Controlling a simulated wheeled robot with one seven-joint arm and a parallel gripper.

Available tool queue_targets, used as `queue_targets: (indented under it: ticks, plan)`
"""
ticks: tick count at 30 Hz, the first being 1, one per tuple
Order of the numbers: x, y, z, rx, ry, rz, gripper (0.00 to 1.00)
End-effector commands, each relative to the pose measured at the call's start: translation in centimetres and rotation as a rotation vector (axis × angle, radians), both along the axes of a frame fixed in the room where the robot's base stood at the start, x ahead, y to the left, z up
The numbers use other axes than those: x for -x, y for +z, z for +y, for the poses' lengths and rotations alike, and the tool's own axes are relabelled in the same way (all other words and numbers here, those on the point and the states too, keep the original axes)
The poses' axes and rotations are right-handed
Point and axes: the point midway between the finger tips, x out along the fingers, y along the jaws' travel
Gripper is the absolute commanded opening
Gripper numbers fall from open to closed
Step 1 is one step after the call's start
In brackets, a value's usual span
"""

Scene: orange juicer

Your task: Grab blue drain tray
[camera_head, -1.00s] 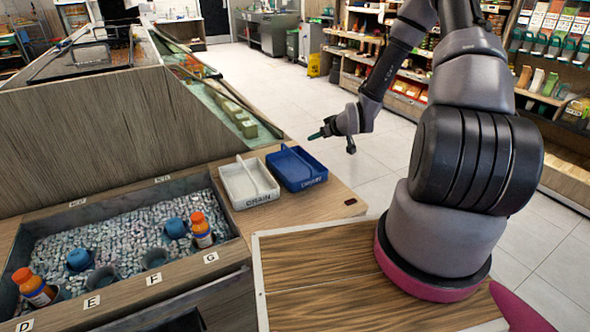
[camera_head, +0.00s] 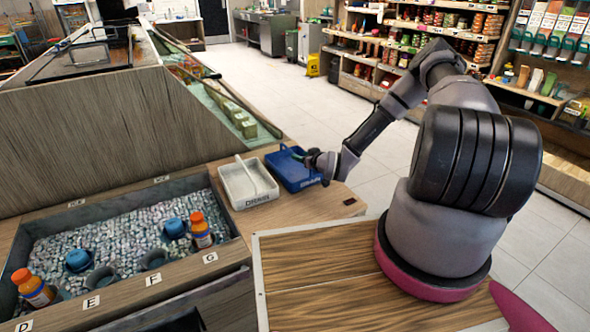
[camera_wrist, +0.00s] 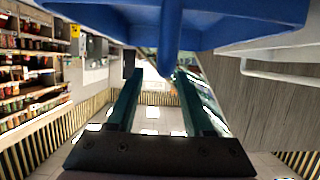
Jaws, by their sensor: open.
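The blue drain tray (camera_head: 287,174) sits on the wooden counter, to the right of a white tray. In the head view my gripper (camera_head: 299,156) is over the right part of the blue tray, coming in from the right, and its wrist hides part of the tray. In the wrist view the blue tray (camera_wrist: 240,30) fills the top of the picture, with a blue handle-like bar pointing between the fingers. My gripper (camera_wrist: 158,78) is open, with a finger on each side of the bar's end; the right finger looks closer. I cannot tell whether they touch.
The white drain tray (camera_head: 236,184) stands close on the left of the blue one. A sunken bin of grey pebbles (camera_head: 120,232) with bottles and cups is at the lower left. A small dark block (camera_head: 350,202) lies on the counter. Open floor is beyond the right edge.

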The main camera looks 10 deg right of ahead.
Motion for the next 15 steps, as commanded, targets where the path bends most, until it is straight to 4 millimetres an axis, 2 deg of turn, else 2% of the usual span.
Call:
queue_targets:
  ticks: [9, 15]
  plan:
    - [-3.7, -1.6, 1.6, -0.001, 0.000, 0.000, 0.52]
    - [-4.4, -1.9, 1.9, 0.000, 0.000, 0.000, 0.52]
